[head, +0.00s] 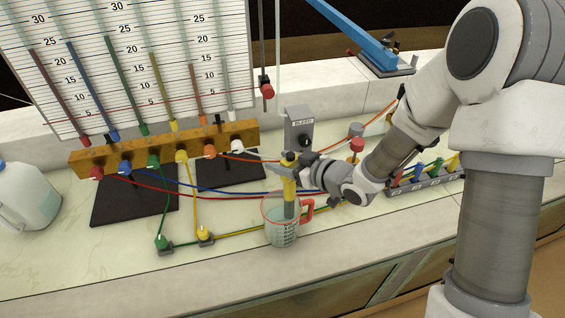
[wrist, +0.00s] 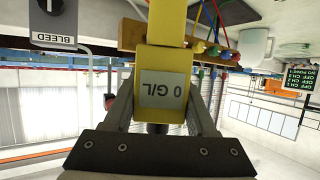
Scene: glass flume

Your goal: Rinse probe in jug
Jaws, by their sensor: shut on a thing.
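The probe (head: 289,183) is yellow with a grey lower part and stands upright. My gripper (head: 291,171) is shut on its yellow body. In the wrist view the probe (wrist: 165,85) fills the space between the fingers, and its label reads "0 G/L", upside down. The jug (head: 281,232) is clear, with a red rim, a red handle on the right and dark markings. The probe's lower end is inside the jug's mouth. Whether its tip touches the bottom is hard to tell.
A wooden manifold (head: 165,150) with coloured tubes stands behind, below a scale board (head: 130,60). A grey BLEED box (head: 299,128) is just behind the probe. A milky bottle (head: 25,195) stands at left. Coloured tubes run across the bench beside the jug. The front bench strip is clear.

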